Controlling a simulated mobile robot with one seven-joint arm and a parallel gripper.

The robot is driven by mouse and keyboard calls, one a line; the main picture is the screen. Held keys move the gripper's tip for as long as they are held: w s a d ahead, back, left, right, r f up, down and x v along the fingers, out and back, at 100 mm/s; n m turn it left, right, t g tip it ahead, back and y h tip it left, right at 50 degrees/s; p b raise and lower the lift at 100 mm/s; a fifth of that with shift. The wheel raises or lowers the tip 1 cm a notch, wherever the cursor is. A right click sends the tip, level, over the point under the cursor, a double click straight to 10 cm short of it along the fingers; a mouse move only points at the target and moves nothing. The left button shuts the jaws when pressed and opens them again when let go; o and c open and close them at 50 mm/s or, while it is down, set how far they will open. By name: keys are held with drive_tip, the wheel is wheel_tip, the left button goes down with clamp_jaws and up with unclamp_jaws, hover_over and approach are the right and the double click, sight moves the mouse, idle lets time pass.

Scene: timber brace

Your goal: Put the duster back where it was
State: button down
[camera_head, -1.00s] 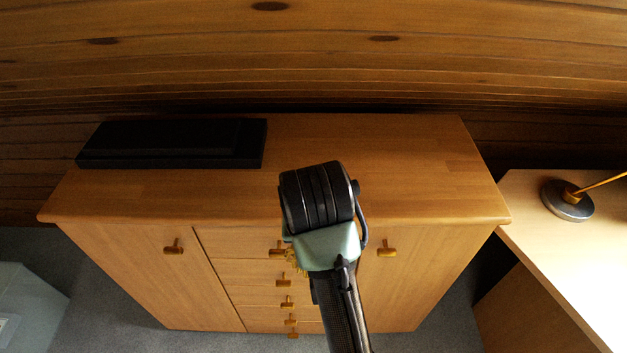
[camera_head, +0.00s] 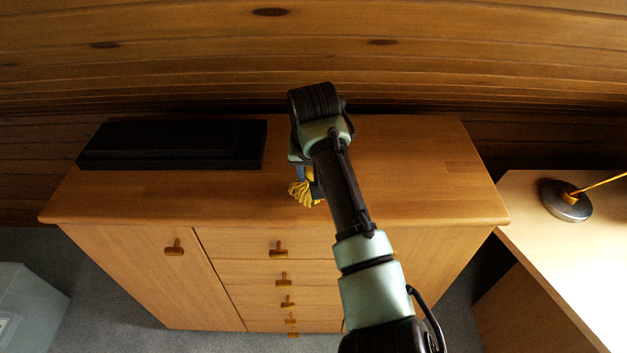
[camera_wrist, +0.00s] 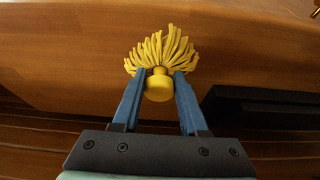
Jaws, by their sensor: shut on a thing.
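The duster (camera_wrist: 160,55) has a fan of yellow strands and a round yellow handle end. In the wrist view my gripper (camera_wrist: 158,82) has its two blue fingers shut on the duster's handle, one on each side. In the head view the duster's yellow strands (camera_head: 303,192) show at the left of my arm, over the front part of the wooden cabinet's top (camera_head: 420,180). My gripper (camera_head: 311,182) is mostly hidden behind my wrist there. I cannot tell whether the duster touches the cabinet top.
A flat black box (camera_head: 175,145) lies on the cabinet top at the left back. The top right of the cabinet is clear. A plank wall (camera_head: 450,60) rises behind. A desk (camera_head: 560,255) with a lamp base (camera_head: 565,200) stands at the right.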

drive_tip(key=shift+w+r, duration=0.1)
drive_tip(key=shift+w, duration=0.45)
drive_tip(key=shift+s+f, duration=0.1)
drive_tip(key=shift+f, duration=1.75)
drive_tip(key=shift+f, duration=0.1)
drive_tip(key=shift+c, duration=2.2)
unclamp_jaws()
drive_tip(key=v, duration=1.2)
drive_tip(key=shift+p, duration=0.35)
